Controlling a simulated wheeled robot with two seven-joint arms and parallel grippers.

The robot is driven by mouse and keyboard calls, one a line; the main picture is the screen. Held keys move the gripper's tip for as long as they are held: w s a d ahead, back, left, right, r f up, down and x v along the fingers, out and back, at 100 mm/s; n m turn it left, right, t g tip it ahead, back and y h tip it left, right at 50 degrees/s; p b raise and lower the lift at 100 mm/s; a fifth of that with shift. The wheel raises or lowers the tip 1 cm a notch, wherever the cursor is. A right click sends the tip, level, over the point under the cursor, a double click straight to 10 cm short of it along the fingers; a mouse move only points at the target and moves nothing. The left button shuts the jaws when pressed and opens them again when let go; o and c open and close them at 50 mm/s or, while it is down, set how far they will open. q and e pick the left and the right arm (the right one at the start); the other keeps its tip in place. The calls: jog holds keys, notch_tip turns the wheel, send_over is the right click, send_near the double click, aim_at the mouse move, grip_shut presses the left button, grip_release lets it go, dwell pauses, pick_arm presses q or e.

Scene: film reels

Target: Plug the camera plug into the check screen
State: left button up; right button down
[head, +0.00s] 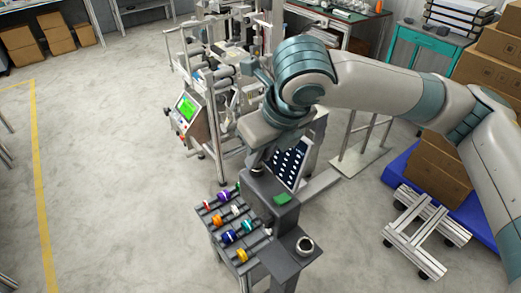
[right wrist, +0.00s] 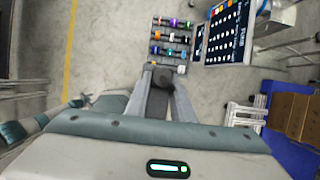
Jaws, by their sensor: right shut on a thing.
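My right gripper (head: 262,160) reaches down from the right arm, above the dark stand beside the colour rack. In the right wrist view its two fingers (right wrist: 163,74) are closed on a small dark grey piece (right wrist: 163,80). This may be the camera plug, but the fingers hide most of it. The check screen appears to be the dark tilted panel (head: 291,163) with rows of white marks, just right of the gripper. It also shows in the right wrist view (right wrist: 226,33), ahead and to the right of the fingers, apart from them. Its socket cannot be made out. My left gripper is out of view.
A rack (head: 212,219) holds several coloured reels or spools left of the gripper. A metal machine frame with a green display (head: 187,107) stands behind. A grey stand with a round fitting (head: 305,246) is in front. Boxes (head: 437,170) stand at right; the left floor is clear.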

jog(key=shift+f, duration=0.4)
jog(key=shift+s+d+f, duration=0.1)
jog(key=shift+s+f, duration=0.1)
jog(key=shift+f, duration=0.25)
jog(key=c, duration=1.6)
grip_release()
jog(key=shift+o, duration=0.7)
jog(key=shift+w, duration=0.3)
jog(key=b+v, duration=0.3)
jog(key=v, duration=1.4)
jog(key=shift+r, duration=0.2)
